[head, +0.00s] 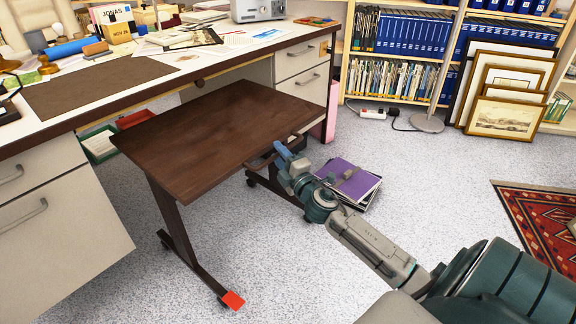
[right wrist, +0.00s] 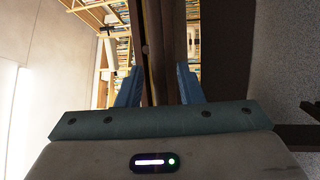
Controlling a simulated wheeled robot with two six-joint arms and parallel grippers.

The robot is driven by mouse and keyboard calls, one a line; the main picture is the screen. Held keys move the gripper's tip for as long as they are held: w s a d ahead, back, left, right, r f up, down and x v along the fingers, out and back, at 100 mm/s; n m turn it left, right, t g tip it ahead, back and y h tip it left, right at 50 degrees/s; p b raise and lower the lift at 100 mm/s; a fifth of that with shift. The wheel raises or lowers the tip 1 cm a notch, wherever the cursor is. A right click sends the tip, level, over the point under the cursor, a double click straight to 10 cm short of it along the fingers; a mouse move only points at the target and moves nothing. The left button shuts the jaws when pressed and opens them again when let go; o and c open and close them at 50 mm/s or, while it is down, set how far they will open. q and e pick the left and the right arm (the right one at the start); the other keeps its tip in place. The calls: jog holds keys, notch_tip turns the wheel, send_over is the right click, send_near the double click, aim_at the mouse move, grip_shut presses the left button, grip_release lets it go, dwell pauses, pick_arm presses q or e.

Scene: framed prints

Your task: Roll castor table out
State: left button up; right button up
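The castor table (head: 215,125) has a dark brown top, dark legs and small castors. It stands upright, partly under the desk, with most of its top in the open. A bar handle (head: 262,160) is on its right edge. My right gripper (head: 281,152) is at this handle. A red patch (head: 233,300) is at the near foot. My left gripper is not in view.
The desk (head: 95,90) with drawers stands behind and left. Purple and dark folders (head: 350,183) lie on the floor right of the table. Framed prints (head: 505,95) lean at the bookshelf (head: 405,60). A red rug (head: 540,215) lies at right. The front floor is clear.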

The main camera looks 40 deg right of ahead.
jog(key=b+v, duration=0.2)
jog(key=v, duration=0.8)
dwell(0.3)
